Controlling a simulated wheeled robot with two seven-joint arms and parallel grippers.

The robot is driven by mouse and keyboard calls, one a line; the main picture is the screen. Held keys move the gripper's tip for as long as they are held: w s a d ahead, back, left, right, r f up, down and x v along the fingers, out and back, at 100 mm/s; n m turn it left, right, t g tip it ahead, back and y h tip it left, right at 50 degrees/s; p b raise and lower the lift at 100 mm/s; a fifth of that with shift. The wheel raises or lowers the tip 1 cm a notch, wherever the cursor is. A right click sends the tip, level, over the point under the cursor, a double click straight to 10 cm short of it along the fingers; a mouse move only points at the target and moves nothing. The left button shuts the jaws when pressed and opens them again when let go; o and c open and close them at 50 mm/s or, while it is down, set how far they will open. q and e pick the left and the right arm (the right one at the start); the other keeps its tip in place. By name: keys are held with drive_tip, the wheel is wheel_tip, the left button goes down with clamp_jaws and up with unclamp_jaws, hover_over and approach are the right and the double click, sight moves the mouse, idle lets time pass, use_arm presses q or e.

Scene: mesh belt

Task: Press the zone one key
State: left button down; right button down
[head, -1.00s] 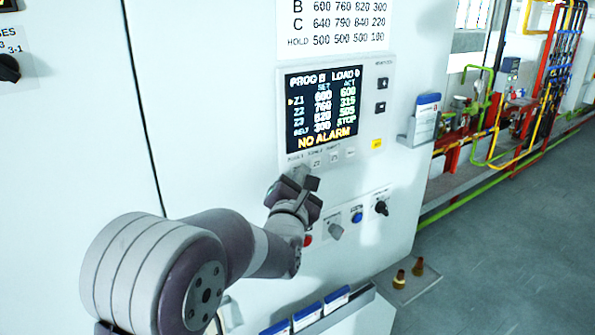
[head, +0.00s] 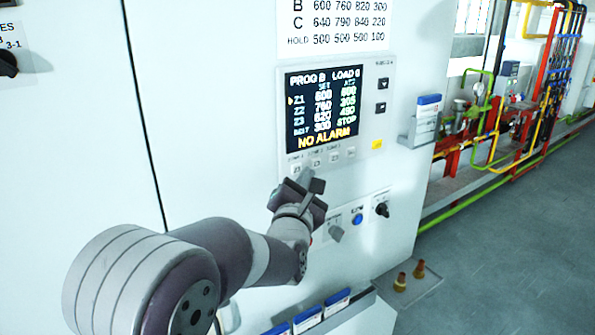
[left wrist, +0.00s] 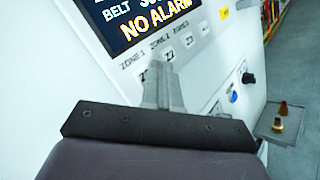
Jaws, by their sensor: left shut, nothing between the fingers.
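The zone one key (head: 297,170) is the leftmost of a row of small pale keys below the lit display (head: 322,107) in the head view. In the left wrist view its label "ZONE 1" (left wrist: 132,60) shows left of my fingers, and the key itself (left wrist: 143,76) is partly covered. My left gripper (head: 307,174) is shut and empty. Its tips are at the lower edge of the key row, just right of the zone one key and below the second key (head: 316,163). I cannot tell whether they touch the panel. My right gripper is out of view.
The display reads "NO ALARM". Below the keys are a blue button (head: 357,218) and a black knob (head: 382,209). Blue-and-white boxes (head: 308,318) stand low in front. Open floor lies right of the cabinet.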

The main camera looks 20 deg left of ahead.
use_arm(q)
drive_tip(key=shift+d+f, duration=0.1)
drive_tip(key=shift+s+d+b, duration=0.5)
drive_tip(key=shift+s+d, duration=0.3)
drive_tip(key=shift+d, duration=0.15)
drive_tip(key=shift+s+d+b, duration=0.5)
drive_tip(key=shift+s+d, duration=0.25)
drive_tip(key=shift+d, duration=0.2)
